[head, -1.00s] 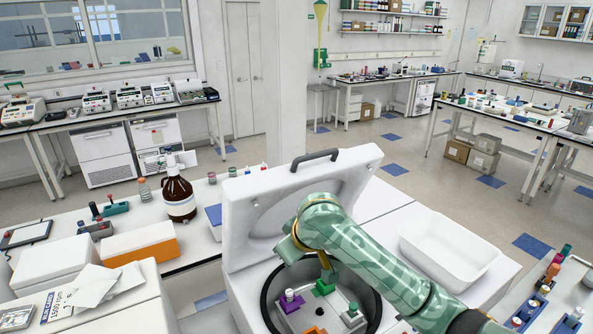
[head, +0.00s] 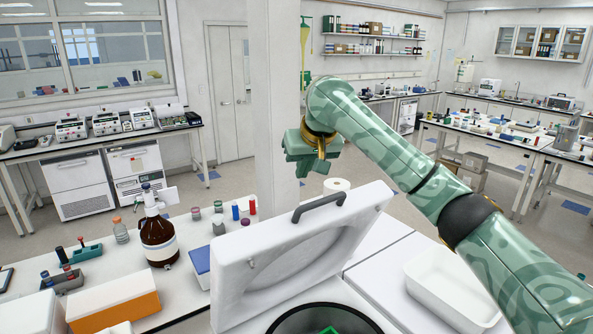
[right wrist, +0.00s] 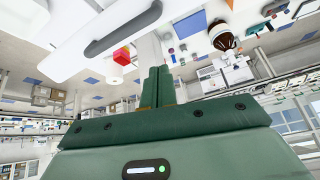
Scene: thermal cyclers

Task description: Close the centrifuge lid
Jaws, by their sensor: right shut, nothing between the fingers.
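The white centrifuge lid (head: 300,250) stands open, tilted up from the back of the centrifuge, with a dark grey handle (head: 319,206) on its top edge. The handle also shows in the right wrist view (right wrist: 122,30). Below the lid is the open bowl with its dark rim (head: 325,312), mostly cut off by the frame's bottom edge; a bit of green shows inside. My right gripper (head: 300,168) is above and behind the lid, a little higher than the handle and apart from it. In the right wrist view its fingers (right wrist: 157,88) are together and empty. My left gripper is not in view.
A brown bottle (head: 158,240), an orange and white box (head: 114,302) and several small vials stand on the bench left of the lid. A white paper roll (head: 337,186) stands behind the lid. A white tray (head: 452,285) lies to the right.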

